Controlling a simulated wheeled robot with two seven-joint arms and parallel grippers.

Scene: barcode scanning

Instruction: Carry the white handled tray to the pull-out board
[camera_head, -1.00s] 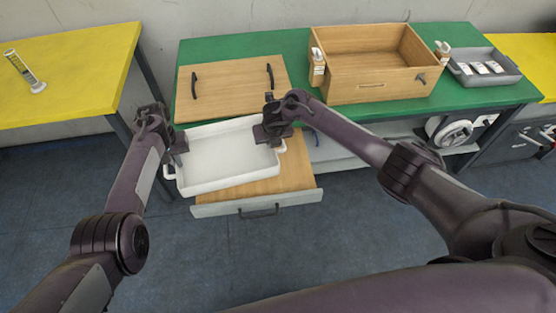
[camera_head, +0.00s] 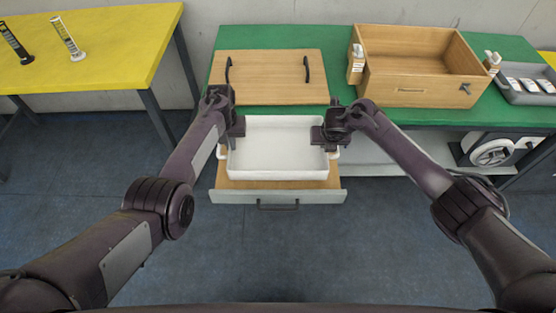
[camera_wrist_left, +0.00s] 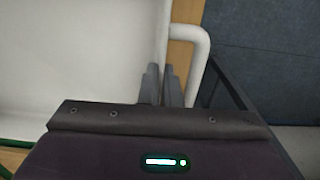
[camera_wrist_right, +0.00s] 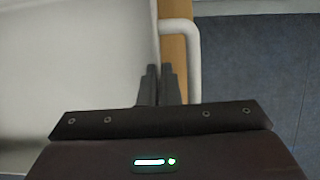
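The white handled tray (camera_head: 278,150) is empty and looks level in the head view, squarely above the pull-out board (camera_head: 230,184). I cannot tell whether it touches the board or hangs just over it. My left gripper (camera_head: 228,142) is at the tray's left end. In the left wrist view its fingers (camera_wrist_left: 165,85) are close together at the tray's side wall, beside the white handle (camera_wrist_left: 203,45). My right gripper (camera_head: 328,142) is at the right end. In the right wrist view its fingers (camera_wrist_right: 160,85) pinch at the side wall, beside the other handle (camera_wrist_right: 193,55). The fingertips are partly hidden.
The green table (camera_head: 340,112) stands behind the board, with a wooden panel with black handles (camera_head: 268,75), an open wooden box (camera_head: 415,80) and a grey tray (camera_head: 525,90) on it. A yellow table (camera_head: 110,50) is at left. The floor in front is clear.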

